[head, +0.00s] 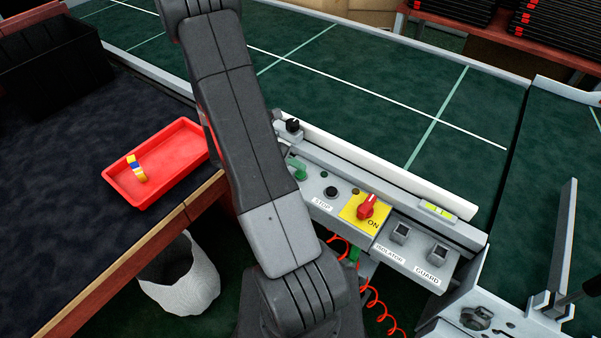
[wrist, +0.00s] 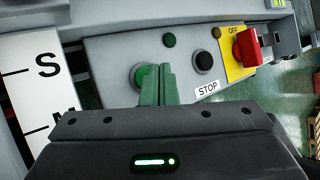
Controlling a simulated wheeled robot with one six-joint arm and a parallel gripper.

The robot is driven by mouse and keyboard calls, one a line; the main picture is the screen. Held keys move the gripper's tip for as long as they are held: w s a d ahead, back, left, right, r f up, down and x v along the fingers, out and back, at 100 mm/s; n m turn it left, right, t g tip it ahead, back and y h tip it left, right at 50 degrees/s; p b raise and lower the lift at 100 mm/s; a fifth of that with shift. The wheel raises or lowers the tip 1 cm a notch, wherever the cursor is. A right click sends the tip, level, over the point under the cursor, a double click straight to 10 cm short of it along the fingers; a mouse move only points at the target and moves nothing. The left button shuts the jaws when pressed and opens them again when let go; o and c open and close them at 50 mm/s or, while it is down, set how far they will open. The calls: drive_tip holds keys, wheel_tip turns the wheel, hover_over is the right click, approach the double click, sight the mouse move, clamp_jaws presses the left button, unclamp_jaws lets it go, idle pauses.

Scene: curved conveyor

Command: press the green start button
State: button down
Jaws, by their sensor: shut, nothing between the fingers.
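Right of the button are a black STOP button (wrist: 204,61) and a red rotary switch (wrist: 247,47) on a yellow plate. A small green lamp (wrist: 169,40) is above. The conveyor (head: 390,95) runs behind. A red tray (head: 172,172) lies on the table at left.

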sight(297, 174)
drive_tip(key=shift+f, duration=0.35)
drive_tip(key=shift+f+b, duration=0.4)
drive_tip(key=shift+b, duration=0.05)
idle(0.4)
idle(0.4)
drive_tip(key=shift+r+p, duration=0.8)
drive_tip(key=shift+r, duration=0.05)
wheel_tip(297, 174, up, 5)
drive_tip(key=p, duration=0.4)
idle(0.6)
